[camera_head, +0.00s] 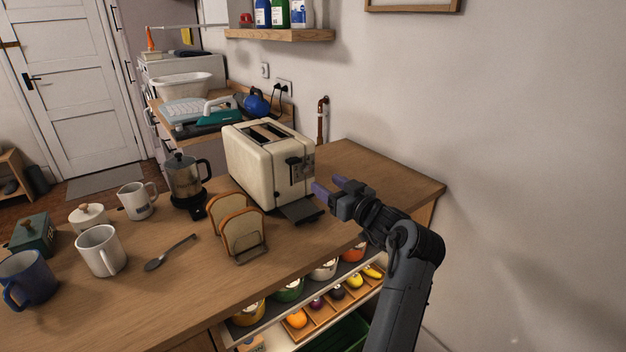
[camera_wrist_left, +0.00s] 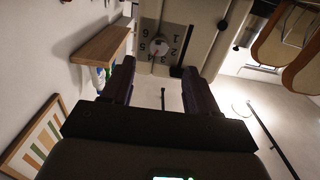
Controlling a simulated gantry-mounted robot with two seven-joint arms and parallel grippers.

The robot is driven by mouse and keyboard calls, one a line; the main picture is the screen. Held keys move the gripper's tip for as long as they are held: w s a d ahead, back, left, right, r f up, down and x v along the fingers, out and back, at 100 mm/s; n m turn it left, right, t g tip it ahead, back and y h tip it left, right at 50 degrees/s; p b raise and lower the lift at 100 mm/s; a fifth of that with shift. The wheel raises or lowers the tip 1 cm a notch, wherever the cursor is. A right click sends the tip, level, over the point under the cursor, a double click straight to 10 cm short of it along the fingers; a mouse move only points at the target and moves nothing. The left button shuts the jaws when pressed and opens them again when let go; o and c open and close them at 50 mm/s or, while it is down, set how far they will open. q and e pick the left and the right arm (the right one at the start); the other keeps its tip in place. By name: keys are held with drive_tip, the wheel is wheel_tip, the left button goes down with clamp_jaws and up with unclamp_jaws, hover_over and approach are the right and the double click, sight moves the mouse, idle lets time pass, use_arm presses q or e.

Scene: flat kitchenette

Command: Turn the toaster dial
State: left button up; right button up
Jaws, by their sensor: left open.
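The cream toaster (camera_head: 258,168) stands on the wooden counter, with two slots on top and a black lever (camera_head: 293,165) on its end face. In the left wrist view, the toaster (camera_wrist_left: 208,32) appears upside down. Its round pale dial (camera_wrist_left: 159,48) has a red mark and sits on a grey numbered plate (camera_wrist_left: 180,38). My left gripper (camera_head: 328,187) is open and empty, just off the toaster's end face. In the wrist view, the dial lies between and beyond the two fingers of this gripper (camera_wrist_left: 156,75); I see no contact. My right gripper is not in view.
A rack of bread slices (camera_head: 240,222), a coffee pot (camera_head: 186,180), mugs (camera_head: 101,250) and a spoon (camera_head: 170,253) stand or lie left of the toaster. An open drawer (camera_head: 300,318) with fruit is below. The counter right of the toaster (camera_head: 385,180) is clear up to the wall.

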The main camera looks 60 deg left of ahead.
sight(308, 171)
use_arm(q)
drive_tip(key=a, duration=0.2)
drive_tip(key=a+b, duration=0.1)
drive_tip(key=a, duration=0.2)
drive_tip(key=a+b, duration=0.1)
drive_tip(key=a, duration=0.1)
drive_tip(key=shift+s+a, duration=0.25)
drive_tip(key=shift+a, duration=0.05)
drive_tip(key=shift+c, duration=1.1)
drive_tip(key=c, duration=0.8)
